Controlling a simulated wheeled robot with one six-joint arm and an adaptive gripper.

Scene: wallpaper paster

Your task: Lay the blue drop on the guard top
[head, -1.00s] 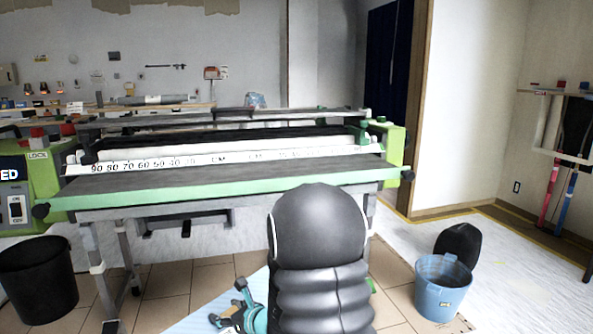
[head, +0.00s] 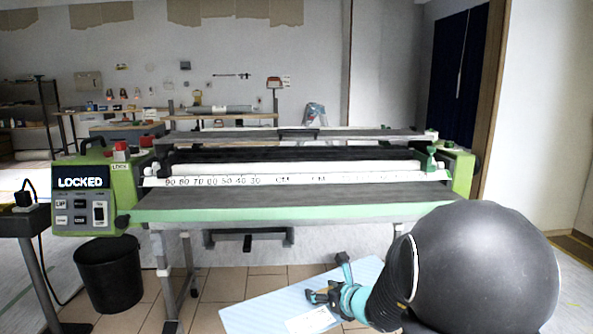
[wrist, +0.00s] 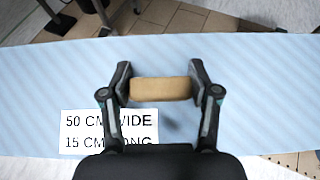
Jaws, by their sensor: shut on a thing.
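The blue drop is a pale blue striped sheet (head: 255,312), low in front of the machine in the head view. It fills much of the wrist view (wrist: 260,90), with a white label reading 50 CM WIDE, 15 CM LONG. My gripper (head: 318,298) is shut on a tan block (wrist: 162,89) at the sheet, which shows between the fingertips (wrist: 162,82) in the wrist view. The guard top seems to be the long dark grey strip (head: 370,136) along the machine's upper back, with a small dark handle. My arm hides part of the sheet.
The green-ended pasting machine (head: 300,212) stands ahead, its left panel (head: 82,205) reading LOCKED. A black bin (head: 108,275) stands by its left leg. A dark stand (head: 22,225) with a plug is at far left. Tiled floor (head: 225,285) shows beneath the machine.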

